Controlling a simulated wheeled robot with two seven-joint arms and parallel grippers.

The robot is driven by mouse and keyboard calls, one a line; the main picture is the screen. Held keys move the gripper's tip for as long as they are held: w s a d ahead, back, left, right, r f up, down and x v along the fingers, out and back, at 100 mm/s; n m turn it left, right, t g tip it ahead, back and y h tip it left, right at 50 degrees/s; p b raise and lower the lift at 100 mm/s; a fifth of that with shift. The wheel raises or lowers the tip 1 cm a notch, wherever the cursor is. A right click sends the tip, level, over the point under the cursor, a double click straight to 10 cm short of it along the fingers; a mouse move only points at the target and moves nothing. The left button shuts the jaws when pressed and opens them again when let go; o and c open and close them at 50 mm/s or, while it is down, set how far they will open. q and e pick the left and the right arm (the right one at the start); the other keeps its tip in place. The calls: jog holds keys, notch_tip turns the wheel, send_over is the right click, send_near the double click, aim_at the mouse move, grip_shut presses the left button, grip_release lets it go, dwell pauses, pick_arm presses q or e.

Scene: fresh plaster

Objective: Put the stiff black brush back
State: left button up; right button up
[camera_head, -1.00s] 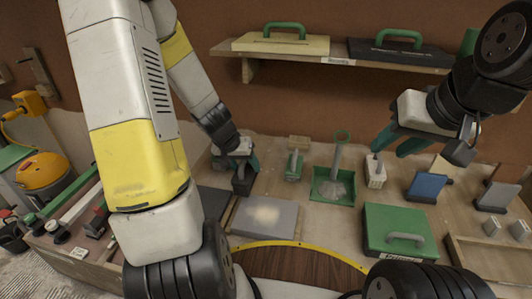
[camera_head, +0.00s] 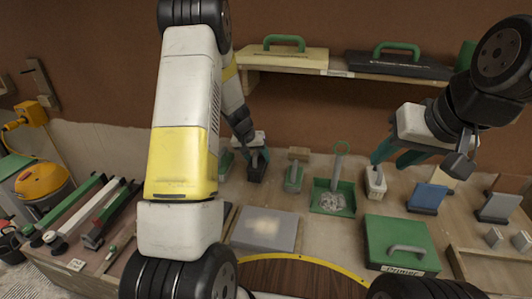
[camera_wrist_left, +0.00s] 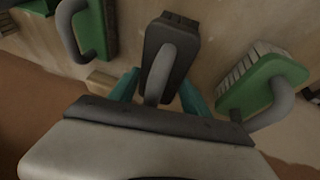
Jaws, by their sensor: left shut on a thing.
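The stiff black brush (camera_head: 256,173), with a grey handle, is in my left gripper (camera_head: 257,155) at the back of the bench. In the left wrist view the brush (camera_wrist_left: 181,28) points away from me, and its grey handle sits between the teal fingers of the gripper (camera_wrist_left: 158,88). I cannot tell whether the brush touches the bench. My right gripper (camera_head: 394,158) is open and empty above the bench, near a white-headed brush (camera_head: 375,181).
A green brush with pale bristles (camera_wrist_left: 262,83) is close on one side of the held brush. Another green brush (camera_head: 293,179) and a green dustpan (camera_head: 325,208) stand to its right. A shelf (camera_head: 345,66) is above.

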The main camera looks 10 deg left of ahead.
pick_arm(q)
jog(key=shift+f, duration=1.05)
jog(key=shift+f, duration=0.1)
jog(key=o, duration=1.4)
jog(key=shift+o, duration=0.2)
